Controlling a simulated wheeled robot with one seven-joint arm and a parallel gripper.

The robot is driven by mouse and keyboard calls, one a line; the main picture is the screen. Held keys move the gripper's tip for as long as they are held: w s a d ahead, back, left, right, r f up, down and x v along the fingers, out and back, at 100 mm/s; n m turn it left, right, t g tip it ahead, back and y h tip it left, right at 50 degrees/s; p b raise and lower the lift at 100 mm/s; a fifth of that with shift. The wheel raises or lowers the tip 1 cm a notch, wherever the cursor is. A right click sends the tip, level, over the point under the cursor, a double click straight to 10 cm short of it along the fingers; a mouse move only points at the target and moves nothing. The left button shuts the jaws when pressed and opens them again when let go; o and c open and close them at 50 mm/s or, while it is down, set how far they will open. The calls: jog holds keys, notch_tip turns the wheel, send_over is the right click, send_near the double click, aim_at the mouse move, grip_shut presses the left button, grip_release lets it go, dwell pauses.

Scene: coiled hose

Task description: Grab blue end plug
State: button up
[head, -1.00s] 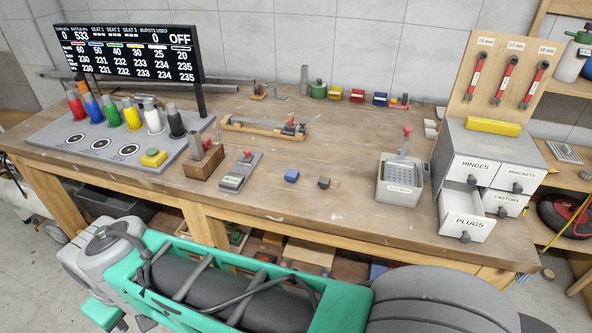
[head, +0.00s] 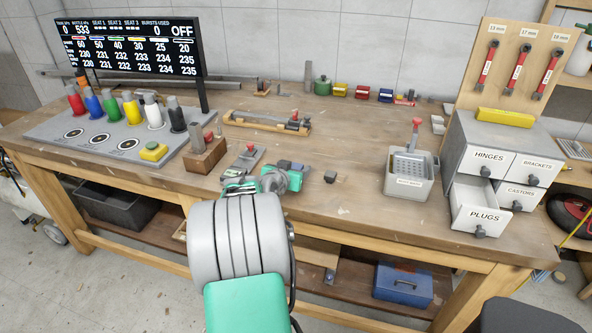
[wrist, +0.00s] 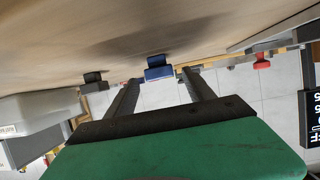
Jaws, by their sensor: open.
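The blue end plug (wrist: 158,70) sits on the bench top and shows in the wrist view just beyond and between my gripper's fingertips. My gripper (wrist: 162,77) is open, with a dark finger on either side of the plug's line. I see no contact with the plug. In the head view my gripper (head: 285,168) is low over the bench and mostly covers the blue plug. A dark grey plug (head: 330,176) stands on the bench to the right; it also shows left of the blue one in the wrist view (wrist: 95,83).
A device with a red knob (head: 248,157) lies left of my gripper, and a wooden block holder (head: 205,160) stands further left. A grey perforated tray (head: 408,187) and the drawer cabinet with its open PLUGS drawer (head: 480,215) stand right.

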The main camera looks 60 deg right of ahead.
jog(key=x, duration=0.2)
jog(key=shift+d+f, duration=0.15)
jog(key=shift+d, duration=0.1)
jog(key=shift+c, duration=0.3)
jog(key=shift+w, duration=0.1)
grip_shut()
